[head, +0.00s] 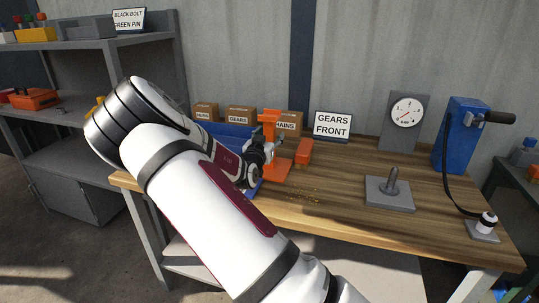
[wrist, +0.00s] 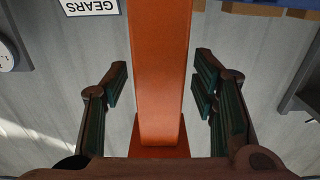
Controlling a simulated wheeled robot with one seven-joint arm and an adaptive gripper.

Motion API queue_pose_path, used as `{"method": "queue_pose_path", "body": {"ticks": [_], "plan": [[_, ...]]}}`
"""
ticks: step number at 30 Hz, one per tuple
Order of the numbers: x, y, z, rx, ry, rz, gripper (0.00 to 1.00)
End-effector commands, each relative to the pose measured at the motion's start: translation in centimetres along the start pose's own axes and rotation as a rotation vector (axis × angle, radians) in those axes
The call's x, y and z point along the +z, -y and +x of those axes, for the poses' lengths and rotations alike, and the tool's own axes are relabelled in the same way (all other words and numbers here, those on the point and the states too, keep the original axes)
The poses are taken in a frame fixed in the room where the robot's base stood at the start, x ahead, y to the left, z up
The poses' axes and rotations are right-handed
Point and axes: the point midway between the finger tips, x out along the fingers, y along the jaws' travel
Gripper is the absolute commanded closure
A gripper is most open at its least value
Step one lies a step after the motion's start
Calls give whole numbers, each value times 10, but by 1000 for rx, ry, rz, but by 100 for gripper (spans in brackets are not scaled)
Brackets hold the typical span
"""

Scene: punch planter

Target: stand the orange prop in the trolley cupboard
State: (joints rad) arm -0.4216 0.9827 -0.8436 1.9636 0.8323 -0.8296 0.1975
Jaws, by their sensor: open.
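The orange prop (head: 270,118) stands upright on the workbench, with a flat foot at its lower end. My gripper (head: 272,150) is at the prop, partly hidden by my own arm. In the wrist view, the prop (wrist: 160,60) runs between the two fingers of my gripper (wrist: 161,90). The fingers are open, with a visible gap on both sides of the prop. A grey cupboard (head: 92,200) is at the bottom of the shelf unit on the left; I cannot tell whether it is the trolley cupboard.
The wooden workbench (head: 340,185) holds a blue bin (head: 228,130), cardboard boxes (head: 240,115), an orange-red block (head: 304,152), a "GEARS FRONT" sign (head: 332,125), a grey plate with a peg (head: 390,192), a dial gauge (head: 405,112) and a blue press (head: 458,135). Small bits lie on the bench front.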

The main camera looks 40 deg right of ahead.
Motion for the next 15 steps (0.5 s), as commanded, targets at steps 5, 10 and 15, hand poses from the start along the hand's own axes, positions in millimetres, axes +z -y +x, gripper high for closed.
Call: {"method": "queue_pose_path", "body": {"ticks": [5,10,15], "plan": [[0,0,0,0,0,0,63],[0,0,0,0,0,0,100],[-4,0,1,0,-9,3,100]]}}
